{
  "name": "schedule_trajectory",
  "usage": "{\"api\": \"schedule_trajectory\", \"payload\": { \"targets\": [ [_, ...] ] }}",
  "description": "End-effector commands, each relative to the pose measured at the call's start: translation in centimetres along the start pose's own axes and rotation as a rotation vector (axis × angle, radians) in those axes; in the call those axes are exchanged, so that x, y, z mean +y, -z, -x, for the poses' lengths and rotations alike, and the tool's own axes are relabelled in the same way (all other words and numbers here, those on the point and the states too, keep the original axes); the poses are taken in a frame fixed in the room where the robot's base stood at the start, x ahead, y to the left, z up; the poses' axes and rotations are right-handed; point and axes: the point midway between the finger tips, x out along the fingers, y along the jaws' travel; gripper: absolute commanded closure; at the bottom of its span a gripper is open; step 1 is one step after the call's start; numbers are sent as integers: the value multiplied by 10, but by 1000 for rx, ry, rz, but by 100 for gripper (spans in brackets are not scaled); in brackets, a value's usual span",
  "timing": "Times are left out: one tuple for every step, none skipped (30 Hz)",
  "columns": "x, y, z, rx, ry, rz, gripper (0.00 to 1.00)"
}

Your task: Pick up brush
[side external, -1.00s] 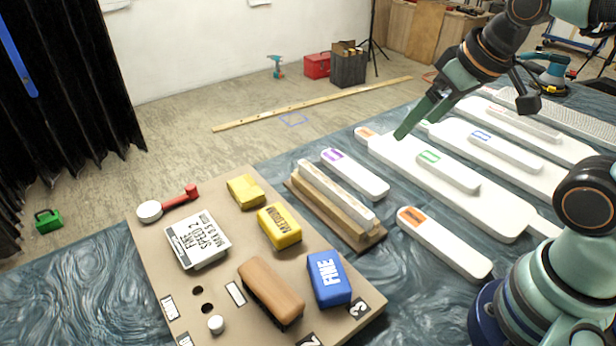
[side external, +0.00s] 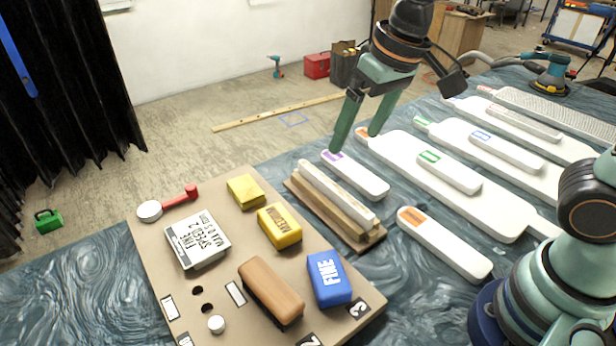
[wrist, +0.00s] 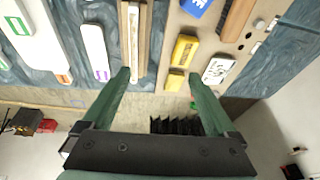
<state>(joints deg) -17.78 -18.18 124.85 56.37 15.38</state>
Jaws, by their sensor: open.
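The brush (side external: 271,289) has a brown wooden back and dark bristles below. It lies on the tan board in the front middle of the side view, and part of it shows at the top of the wrist view (wrist: 236,18). My gripper (side external: 352,143) is open and empty, with its green fingers pointing down above the far end of the white purple-marked block. It is well behind and to the right of the brush. In the wrist view my open fingers (wrist: 158,82) spread toward the yellow blocks and the wooden strip.
The tan board (side external: 222,327) also holds a blue FINE block (side external: 329,278), yellow blocks (side external: 280,226), a labelled white box (side external: 198,240) and a red-handled tool (side external: 180,199). A wooden rack (side external: 345,222) stands to its right. Several long white pieces (side external: 445,243) lie further right.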

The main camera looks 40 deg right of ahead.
Motion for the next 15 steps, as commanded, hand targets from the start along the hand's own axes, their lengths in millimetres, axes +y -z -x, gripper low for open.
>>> {"api": "schedule_trajectory", "payload": {
  "targets": [
    [-21, 2, -8, -40, 4, 15, 7],
    [-32, 4, -12, -59, 5, 18, 7],
    [-48, 4, -18, -84, 5, 21, 7],
    [-59, 4, -22, -103, 4, 25, 7],
    [-71, 4, -27, -121, 2, 29, 7],
    [-86, 2, -34, -145, -2, 33, 7],
    [-98, 0, -38, -163, -6, 37, 7],
    [-109, -2, -44, -180, -12, 40, 7],
    [-124, -5, -50, -200, -18, 44, 7],
    [-134, -8, -55, -214, -24, 47, 7],
    [-143, -12, -60, -227, -30, 51, 7],
    [-154, -16, -65, -243, -39, 53, 7],
    [-162, -19, -69, -252, -44, 55, 7],
    [-168, -22, -72, -260, -49, 57, 7],
    [-175, -26, -76, -269, -55, 58, 7]
  ]
}}
